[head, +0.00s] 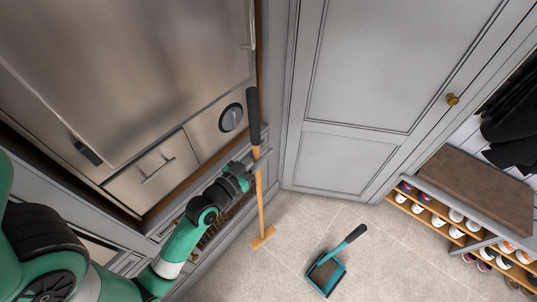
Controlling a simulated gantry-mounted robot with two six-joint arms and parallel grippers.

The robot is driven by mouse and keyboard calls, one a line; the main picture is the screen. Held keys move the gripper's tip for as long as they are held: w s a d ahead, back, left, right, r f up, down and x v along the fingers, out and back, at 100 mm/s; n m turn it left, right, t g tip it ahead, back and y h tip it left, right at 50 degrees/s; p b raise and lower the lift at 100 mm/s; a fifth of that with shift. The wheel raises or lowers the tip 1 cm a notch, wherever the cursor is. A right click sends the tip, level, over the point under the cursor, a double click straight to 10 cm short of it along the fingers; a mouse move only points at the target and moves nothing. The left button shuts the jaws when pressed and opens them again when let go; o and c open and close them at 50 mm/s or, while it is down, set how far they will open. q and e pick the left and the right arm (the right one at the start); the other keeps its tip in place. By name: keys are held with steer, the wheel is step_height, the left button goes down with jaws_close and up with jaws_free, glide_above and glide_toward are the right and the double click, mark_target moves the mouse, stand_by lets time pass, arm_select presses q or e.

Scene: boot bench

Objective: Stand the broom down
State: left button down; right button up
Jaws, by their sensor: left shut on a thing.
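The broom (260,203) has a wooden shaft, a black grip at the top and a wooden head (263,238) at the bottom. It is close to upright, with the head at or near the tiled floor; I cannot tell whether it touches. My left gripper (258,161) is shut on the broom's shaft, below the black grip. My left arm reaches in from the lower left. My right gripper is not in view.
A teal dustpan (326,272) with a dark handle lies on the floor right of the broom. A steel appliance (130,80) stands at left. A grey cabinet (350,80) stands behind. A bench (478,186) with shoe shelves is at right.

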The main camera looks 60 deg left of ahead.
arm_select(q)
steer(key=shift+f+b, duration=2.55)
steer(key=shift+f, duration=0.2)
steer(key=shift+f+b, duration=0.9)
steer(key=c, duration=0.6)
jaws_free()
steer(key=shift+f, duration=0.1)
steer(key=b+v, duration=0.4)
steer(key=v, duration=0.7)
steer(key=shift+s, duration=0.25)
